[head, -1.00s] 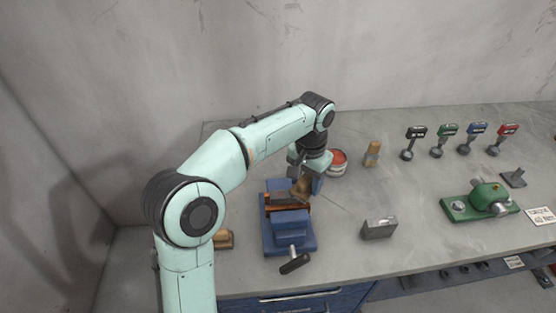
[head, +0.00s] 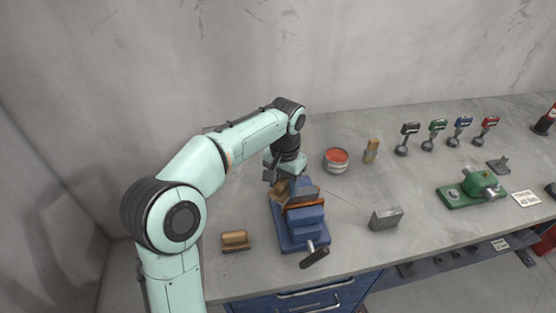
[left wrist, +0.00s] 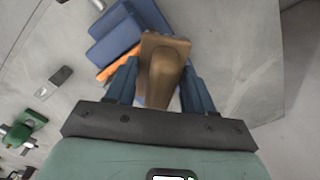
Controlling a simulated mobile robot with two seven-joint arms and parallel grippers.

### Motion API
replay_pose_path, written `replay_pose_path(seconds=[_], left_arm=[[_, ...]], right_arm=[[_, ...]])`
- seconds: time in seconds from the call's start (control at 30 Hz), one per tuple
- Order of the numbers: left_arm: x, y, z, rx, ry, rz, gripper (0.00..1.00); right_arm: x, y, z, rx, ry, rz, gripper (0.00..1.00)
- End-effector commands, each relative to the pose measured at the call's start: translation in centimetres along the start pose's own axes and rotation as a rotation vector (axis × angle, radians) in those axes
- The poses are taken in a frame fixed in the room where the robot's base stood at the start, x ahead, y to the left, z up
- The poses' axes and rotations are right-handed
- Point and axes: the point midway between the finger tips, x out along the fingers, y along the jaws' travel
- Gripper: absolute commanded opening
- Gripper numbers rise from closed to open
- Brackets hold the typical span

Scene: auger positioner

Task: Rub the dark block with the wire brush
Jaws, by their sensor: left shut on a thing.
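My left gripper (head: 279,180) is shut on the brown wooden wire brush (head: 279,190), just left of and behind the top of the blue vise (head: 298,240). In the left wrist view the brush (left wrist: 165,68) sits between the two fingers of the gripper (left wrist: 163,90); its bristles are hidden. A dark block (head: 303,195) shows at the vise's orange jaws (head: 305,206). The brush is close beside it; I cannot tell if they touch. My right gripper is not in view.
A tan wooden piece (head: 235,240) lies left of the vise and a grey metal block (head: 385,219) right of it. A can with red contents (head: 336,161) stands behind. A green machine (head: 474,188) and several coloured-topped tools stand farther right.

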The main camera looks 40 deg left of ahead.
Motion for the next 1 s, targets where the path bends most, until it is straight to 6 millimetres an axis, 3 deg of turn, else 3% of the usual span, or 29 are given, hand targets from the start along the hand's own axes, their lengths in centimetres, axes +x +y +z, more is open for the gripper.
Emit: replay_pose_path(seconds=[0.03,0.5,0.77,1.0], left_arm=[[-2.2,0.1,-0.5,0.001,0.019,0.002,0.24],[-5.9,0.2,-1.1,0.002,0.019,0.002,0.24],[-7.6,0.3,0.3,0.001,0.015,0.002,0.24],[-7.8,0.3,0.5,0.002,0.013,0.002,0.24]], right_arm=[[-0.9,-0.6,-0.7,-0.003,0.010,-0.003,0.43],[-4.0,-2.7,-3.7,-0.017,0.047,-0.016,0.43],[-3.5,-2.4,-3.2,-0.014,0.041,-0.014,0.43],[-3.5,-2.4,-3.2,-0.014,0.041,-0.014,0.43]])
